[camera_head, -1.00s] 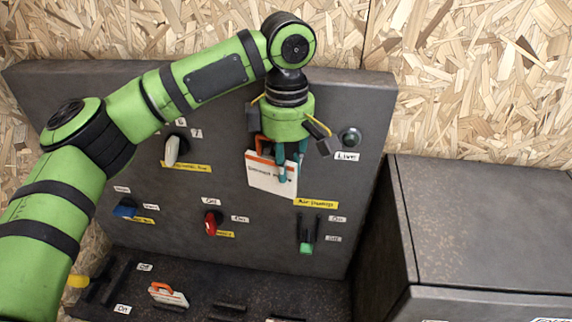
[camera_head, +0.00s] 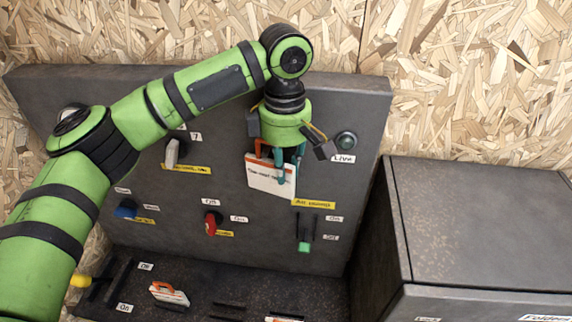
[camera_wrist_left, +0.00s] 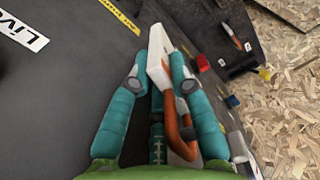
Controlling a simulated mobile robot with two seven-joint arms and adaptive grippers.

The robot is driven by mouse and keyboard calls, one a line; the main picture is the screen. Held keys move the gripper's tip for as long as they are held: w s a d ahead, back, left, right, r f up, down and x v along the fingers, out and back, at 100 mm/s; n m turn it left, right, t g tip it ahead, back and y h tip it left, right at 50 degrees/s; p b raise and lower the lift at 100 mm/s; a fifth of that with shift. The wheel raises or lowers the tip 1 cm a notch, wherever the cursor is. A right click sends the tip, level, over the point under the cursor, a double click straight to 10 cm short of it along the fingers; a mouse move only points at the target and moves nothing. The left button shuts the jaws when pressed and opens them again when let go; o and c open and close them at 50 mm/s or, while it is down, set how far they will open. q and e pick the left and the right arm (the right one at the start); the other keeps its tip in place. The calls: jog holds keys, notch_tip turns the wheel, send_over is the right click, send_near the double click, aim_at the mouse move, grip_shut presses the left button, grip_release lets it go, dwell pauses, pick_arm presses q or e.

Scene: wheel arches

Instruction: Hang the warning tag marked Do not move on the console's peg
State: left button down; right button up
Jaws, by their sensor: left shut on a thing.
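A white tag (camera_head: 268,182) with an orange hook is held upright in front of the console (camera_head: 330,115). Its black lettering is too small to read surely. My left gripper (camera_head: 287,165), with teal fingers, is shut on this tag and points down along the panel. In the left wrist view, the tag (camera_wrist_left: 158,58) stands edge-on between the fingers (camera_wrist_left: 161,78), its orange hook running back toward the palm. I cannot make out the peg; the gripper and tag cover part of the panel. My right gripper is not in view.
The panel carries a white switch (camera_head: 172,152), a blue knob (camera_head: 125,208), a red knob (camera_head: 211,222), a green-tipped slider (camera_head: 304,246) and a round lamp (camera_head: 346,141). Another orange-and-white tag (camera_head: 169,294) lies on the lower ledge. A dark cabinet (camera_head: 480,220) stands right.

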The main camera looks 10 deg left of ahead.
pick_arm(q)
jog(key=c, duration=1.1)
grip_release()
jog(key=shift+o, duration=0.2)
